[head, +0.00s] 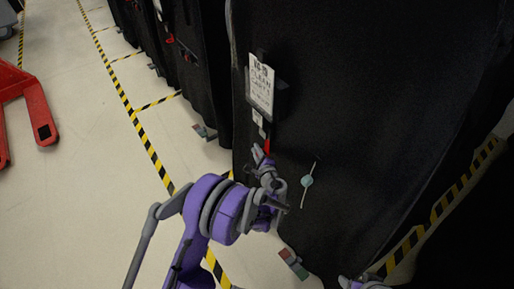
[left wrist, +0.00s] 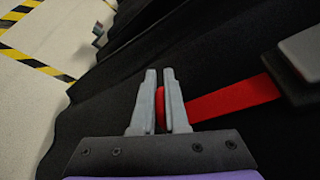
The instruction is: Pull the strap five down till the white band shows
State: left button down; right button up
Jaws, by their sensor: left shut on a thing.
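A red strap (head: 267,146) hangs on the black cart cover (head: 370,120), below a white label. It runs from a dark buckle (left wrist: 303,62) at the right of the left wrist view to my fingers, where its red webbing (left wrist: 235,99) shows. My left gripper (head: 261,155) is shut on the red strap, close against the cover. In the left wrist view its two grey fingers (left wrist: 160,74) stand close together with red between them. No white band shows on the visible strap. A grey part of my right gripper (head: 362,284) shows at the bottom edge; its jaws are unclear.
A white label (head: 261,84) is fixed above the strap. A cord with a pale round tag (head: 307,181) hangs to its right. More black covered carts (head: 190,60) stand behind. A red pallet jack (head: 30,95) is at the left. The pale floor (head: 80,150) between is clear.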

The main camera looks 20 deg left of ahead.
pick_arm(q)
notch_tip(320, 180, down, 7)
jog(key=b, duration=0.3)
jog(key=shift+r, duration=0.15)
pick_arm(e)
jog(key=f, duration=0.5)
jog(key=shift+w+f, duration=0.1)
jog(key=shift+w, duration=0.25)
pick_arm(q)
jog(key=c, duration=0.9)
grip_release()
jog(key=p+v, duration=0.1)
jog(key=v, duration=1)
pick_arm(e)
jog(key=shift+v, duration=0.85)
jog(key=shift+w, duration=0.15)
